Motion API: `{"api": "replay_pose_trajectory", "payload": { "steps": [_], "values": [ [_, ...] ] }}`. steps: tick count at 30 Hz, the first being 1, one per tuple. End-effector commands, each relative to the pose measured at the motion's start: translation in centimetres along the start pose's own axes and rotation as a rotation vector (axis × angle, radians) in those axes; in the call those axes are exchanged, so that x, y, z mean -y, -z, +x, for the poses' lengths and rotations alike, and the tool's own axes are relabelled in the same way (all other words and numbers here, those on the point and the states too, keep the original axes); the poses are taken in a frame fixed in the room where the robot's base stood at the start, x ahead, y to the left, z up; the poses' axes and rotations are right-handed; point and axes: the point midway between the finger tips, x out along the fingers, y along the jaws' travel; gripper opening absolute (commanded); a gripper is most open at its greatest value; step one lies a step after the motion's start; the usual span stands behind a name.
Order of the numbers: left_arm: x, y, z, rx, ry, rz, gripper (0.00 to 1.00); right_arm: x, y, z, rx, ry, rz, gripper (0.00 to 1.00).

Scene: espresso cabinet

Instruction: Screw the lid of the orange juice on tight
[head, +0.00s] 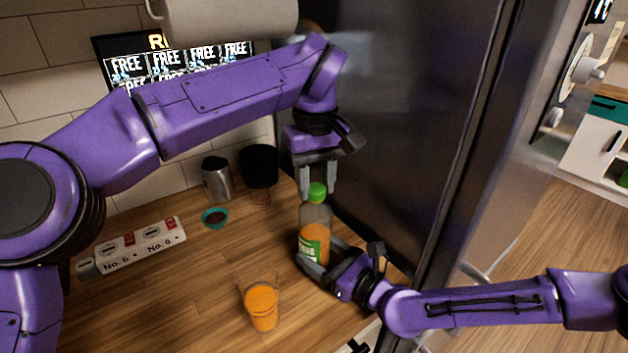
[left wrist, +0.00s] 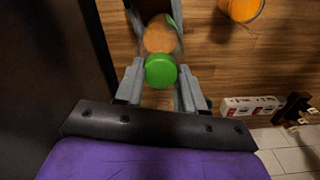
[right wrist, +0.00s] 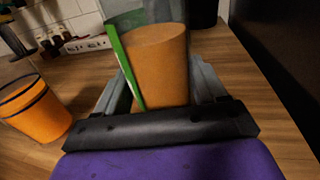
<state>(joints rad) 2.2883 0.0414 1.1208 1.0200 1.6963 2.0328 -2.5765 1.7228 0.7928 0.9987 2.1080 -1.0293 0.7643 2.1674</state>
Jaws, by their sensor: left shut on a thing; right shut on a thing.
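The orange juice bottle (head: 314,222) stands upright on the wooden counter, clear with a green label and orange juice inside. Its green lid (head: 317,192) sits on the neck; the left wrist view shows the lid (left wrist: 160,70) from above. My left gripper (head: 318,186) points straight down from above and is shut on the lid, one finger on each side. My right gripper (head: 318,262) comes in from the right and is shut around the lower part of the bottle. The right wrist view shows the juice and label (right wrist: 155,65) between its fingers. The threads are hidden.
A glass of orange juice (head: 262,308) stands in front of the bottle, to the left. A power strip (head: 135,245), teal bowl (head: 214,217), metal pitcher (head: 217,178) and black container (head: 258,165) are farther left and back. A dark fridge (head: 400,130) stands close on the right.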

Motion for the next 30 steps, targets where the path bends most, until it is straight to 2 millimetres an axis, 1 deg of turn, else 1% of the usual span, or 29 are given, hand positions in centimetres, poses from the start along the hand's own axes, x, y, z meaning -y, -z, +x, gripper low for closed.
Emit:
{"api": "replay_pose_trajectory", "payload": {
  "steps": [1, 3, 6, 9, 15, 16, 17, 18, 24, 25, 26, 28, 30],
  "values": [
    [-0.1, 0.0, 0.0, 0.002, -0.002, 0.096, 0.1, 0.0, -0.1, 0.0, 0.002, 0.0, -0.001, 0.0],
    [0.0, 0.0, 0.0, 0.0, -0.001, 0.22, 0.1, 0.0, -0.1, 0.0, 0.002, 0.0, -0.001, 0.0],
    [-0.1, -0.1, 0.0, 0.001, -0.002, 0.322, 0.1, 0.0, -0.1, 0.0, 0.002, 0.0, -0.001, 0.0],
    [-0.1, -0.1, 0.0, 0.0, -0.001, 0.348, 0.1, 0.0, -0.1, 0.0, 0.002, 0.0, -0.001, 0.0],
    [-0.1, -0.1, 0.0, 0.0, -0.002, 0.346, 0.1, 0.0, -0.1, 0.0, 0.001, -0.001, -0.001, 0.0],
    [-0.1, -0.1, 0.0, 0.001, -0.002, 0.346, 0.48, 0.0, -0.1, 0.0, 0.001, -0.001, -0.001, 0.0],
    [-0.1, -0.1, 0.0, 0.001, -0.002, 0.345, 0.58, 0.0, -0.1, 0.0, 0.001, -0.001, -0.001, 0.0],
    [-0.1, -0.1, 0.0, 0.0, -0.001, 0.345, 0.64, 0.0, -0.1, 0.0, 0.001, -0.001, -0.001, 0.0],
    [-0.1, -0.1, 0.0, 0.0, -0.001, 0.344, 0.64, 0.0, -0.1, 0.0, 0.001, 0.0, -0.001, 0.0],
    [-0.1, 0.0, 0.0, 0.0, -0.001, 0.343, 0.6, 0.0, -0.1, 0.0, 0.002, 0.0, -0.001, 0.0],
    [-0.1, 0.0, -0.1, -0.003, -0.003, 0.34, 0.6, 0.0, -0.1, 0.0, 0.002, 0.0, -0.001, 0.0],
    [-0.2, 0.6, -0.4, -0.03, -0.02, 0.313, 0.6, 0.0, -0.1, 0.0, 0.002, 0.0, -0.001, 0.0],
    [-0.6, 1.9, -1.3, -0.093, -0.066, 0.246, 0.6, 0.0, -0.1, 0.0, 0.002, 0.0, -0.001, 0.0]
  ]
}}
